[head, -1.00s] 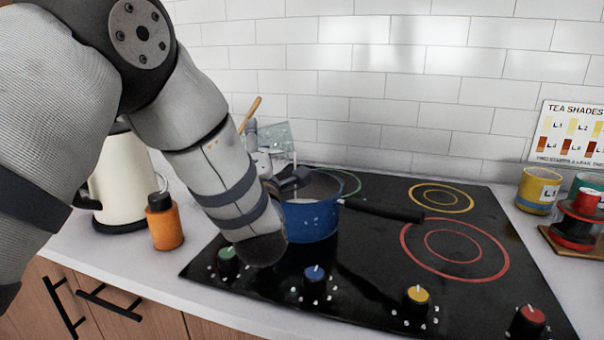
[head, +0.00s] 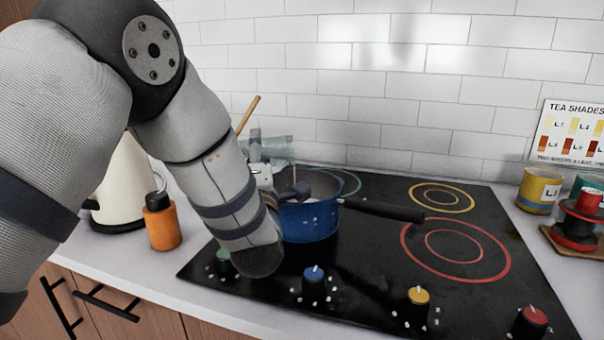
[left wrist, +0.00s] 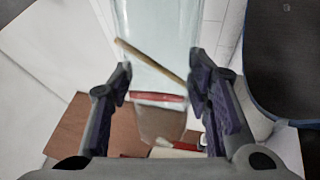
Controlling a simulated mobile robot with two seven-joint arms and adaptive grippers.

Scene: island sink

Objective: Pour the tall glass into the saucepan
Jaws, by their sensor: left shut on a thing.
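In the head view the glass (head: 278,149) shows as a pale see-through shape behind my arm, strongly tilted, beside and above the saucepan's left side. My arm hides part of the saucepan, and I cannot tell whether liquid is flowing. My right gripper is not in view.
An orange bottle (head: 161,222) and a cream kettle (head: 122,190) stand left of the cooktop (head: 370,275). A wooden utensil (head: 248,115) stands behind my arm. Labelled mugs (head: 539,190) stand at the right. The cooktop right of the saucepan is clear.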

